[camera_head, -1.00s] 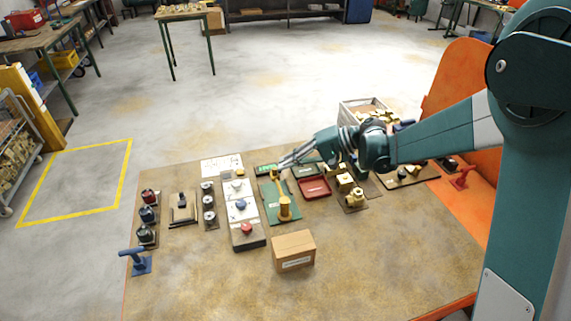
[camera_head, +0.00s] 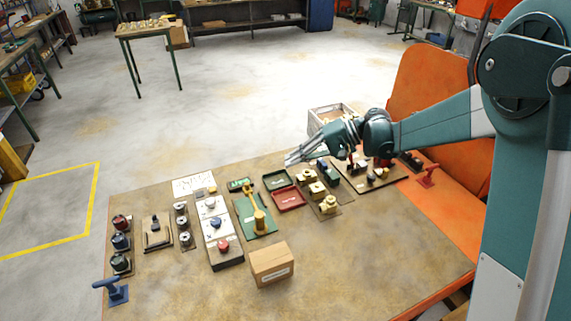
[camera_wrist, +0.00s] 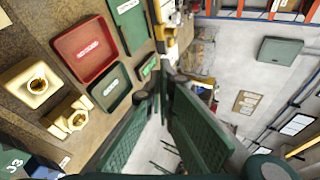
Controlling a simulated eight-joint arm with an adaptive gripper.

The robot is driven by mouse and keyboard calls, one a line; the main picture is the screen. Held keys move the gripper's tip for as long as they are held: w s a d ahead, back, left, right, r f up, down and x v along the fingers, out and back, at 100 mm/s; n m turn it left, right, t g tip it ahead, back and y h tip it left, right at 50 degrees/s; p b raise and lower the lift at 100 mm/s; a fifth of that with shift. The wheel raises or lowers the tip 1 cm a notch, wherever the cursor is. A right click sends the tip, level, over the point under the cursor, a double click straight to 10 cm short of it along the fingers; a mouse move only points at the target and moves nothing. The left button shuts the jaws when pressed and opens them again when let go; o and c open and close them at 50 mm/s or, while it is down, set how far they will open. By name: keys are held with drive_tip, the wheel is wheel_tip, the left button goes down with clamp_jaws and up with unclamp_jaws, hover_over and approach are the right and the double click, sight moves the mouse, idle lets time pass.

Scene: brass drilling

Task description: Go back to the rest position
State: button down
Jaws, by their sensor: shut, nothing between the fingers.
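My gripper (camera_head: 287,160) is shut and empty, held in the air above the back part of the workbench (camera_head: 335,265). In the head view it points left, over the far side of the red tray (camera_head: 289,198) and the green tray (camera_head: 276,180). In the wrist view its dark green fingers (camera_wrist: 163,85) meet near the middle, and nothing shows between them. The red tray (camera_wrist: 84,50) and the green tray (camera_wrist: 111,87) lie to the left of the fingers in that view. My arm reaches in from the right.
Brass parts (camera_head: 318,189) stand on a board below my arm. A cardboard box (camera_head: 271,264) stands near the front. A green fixture with a yellow lever (camera_head: 259,218) and a button panel (camera_head: 215,225) are to the left. A grey crate (camera_head: 333,113) stands behind the bench.

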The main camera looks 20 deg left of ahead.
drive_tip(key=shift+d+r, duration=0.1)
drive_tip(key=shift+d, duration=0.1)
idle(0.5)
drive_tip(key=s+d+r+m+t+h, duration=0.1)
drive_tip(key=s+d+r+t, duration=0.15)
drive_tip(key=d, duration=0.35)
drive_tip(key=s+d+r+m+t+h, duration=0.1)
drive_tip(key=s+d+r+t, duration=0.1)
drive_tip(key=d+r, duration=0.35)
drive_tip(key=s+d+m+t+h, duration=0.1)
drive_tip(key=s+d+t+h, duration=0.1)
drive_tip(key=s+d, duration=0.5)
drive_tip(key=s+d+f+t+h, duration=0.1)
drive_tip(key=s+d+t+h, duration=0.2)
drive_tip(key=s+d, duration=0.5)
drive_tip(key=s+d+f+m+t+h, duration=0.1)
drive_tip(key=s+d+h, duration=0.3)
drive_tip(key=d, duration=1.7)
drive_tip(key=s+t, duration=0.1)
drive_tip(key=s, duration=0.3)
drive_tip(key=shift+s+d+f+m, duration=0.15)
drive_tip(key=shift+s+d+m, duration=0.05)
drive_tip(key=shift+d+m, duration=0.15)
